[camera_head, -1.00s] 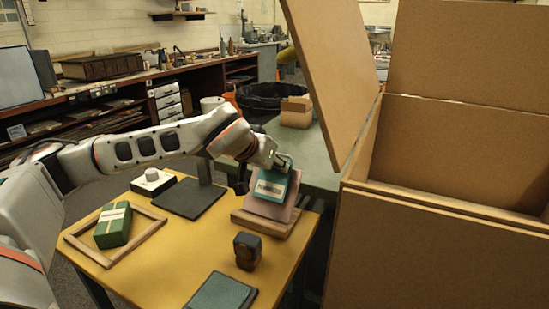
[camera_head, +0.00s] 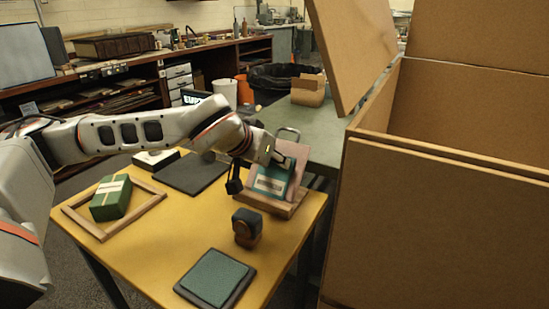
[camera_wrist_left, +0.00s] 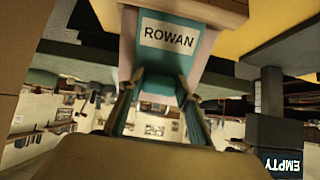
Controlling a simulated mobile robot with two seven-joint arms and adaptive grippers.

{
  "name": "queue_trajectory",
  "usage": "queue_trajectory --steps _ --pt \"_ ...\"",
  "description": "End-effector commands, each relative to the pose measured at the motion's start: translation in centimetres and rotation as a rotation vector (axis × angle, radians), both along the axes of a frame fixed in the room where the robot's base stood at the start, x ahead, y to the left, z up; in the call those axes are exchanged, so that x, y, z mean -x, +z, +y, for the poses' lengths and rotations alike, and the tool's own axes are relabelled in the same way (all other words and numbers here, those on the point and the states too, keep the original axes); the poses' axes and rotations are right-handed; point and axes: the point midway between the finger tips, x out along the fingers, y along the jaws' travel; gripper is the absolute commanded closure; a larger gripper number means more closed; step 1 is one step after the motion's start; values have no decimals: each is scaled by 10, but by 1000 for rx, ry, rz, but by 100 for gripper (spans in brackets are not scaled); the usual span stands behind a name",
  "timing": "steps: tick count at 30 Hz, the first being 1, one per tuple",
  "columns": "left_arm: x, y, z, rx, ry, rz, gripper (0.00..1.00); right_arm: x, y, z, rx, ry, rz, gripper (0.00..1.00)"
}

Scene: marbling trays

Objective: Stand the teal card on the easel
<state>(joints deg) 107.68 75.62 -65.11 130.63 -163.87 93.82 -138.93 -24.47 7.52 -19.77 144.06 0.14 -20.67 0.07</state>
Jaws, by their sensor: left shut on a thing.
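The teal card (camera_head: 272,182), with a white label, stands tilted in front of the pink back of the easel (camera_head: 299,158), above its wooden base. My left gripper (camera_head: 284,161) is shut on the card's upper edge. In the left wrist view the scene is upside down. There the card (camera_wrist_left: 185,61) shows its label reading ROWAN, between the fingers of my left gripper (camera_wrist_left: 160,82). The easel's wooden base (camera_wrist_left: 205,10) is at the top of that view. I cannot tell whether the card's lower edge rests on the base. My right gripper is not in view.
A dark block (camera_head: 247,227) and a teal-topped pad (camera_head: 216,278) lie on the yellow table in front. A green box (camera_head: 111,197) sits in a wooden frame (camera_head: 146,208) at left. A sign reading EMPTY (camera_wrist_left: 283,164) stands near. A large open box (camera_head: 430,225) rises at right.

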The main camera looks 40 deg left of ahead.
Motion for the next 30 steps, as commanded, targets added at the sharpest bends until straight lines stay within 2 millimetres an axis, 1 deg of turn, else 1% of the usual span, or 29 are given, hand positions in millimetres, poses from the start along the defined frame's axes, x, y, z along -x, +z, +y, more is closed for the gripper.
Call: queue_trajectory --steps 5,6,7,8,17,20,23,30 --pt "0 1 0 0 0 -1 81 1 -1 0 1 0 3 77" --pt "0 1 0 0 0 -1 56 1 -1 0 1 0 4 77" --pt "0 1 0 0 0 -1 48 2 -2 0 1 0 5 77" --pt "0 1 0 0 0 -1 47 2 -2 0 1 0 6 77" --pt "0 1 0 0 0 0 47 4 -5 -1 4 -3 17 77" --pt "4 4 -1 1 1 -1 47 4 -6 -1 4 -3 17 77" --pt "12 13 -3 1 0 -3 47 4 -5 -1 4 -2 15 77" --pt "41 37 -10 1 0 -3 47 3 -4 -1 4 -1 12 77"
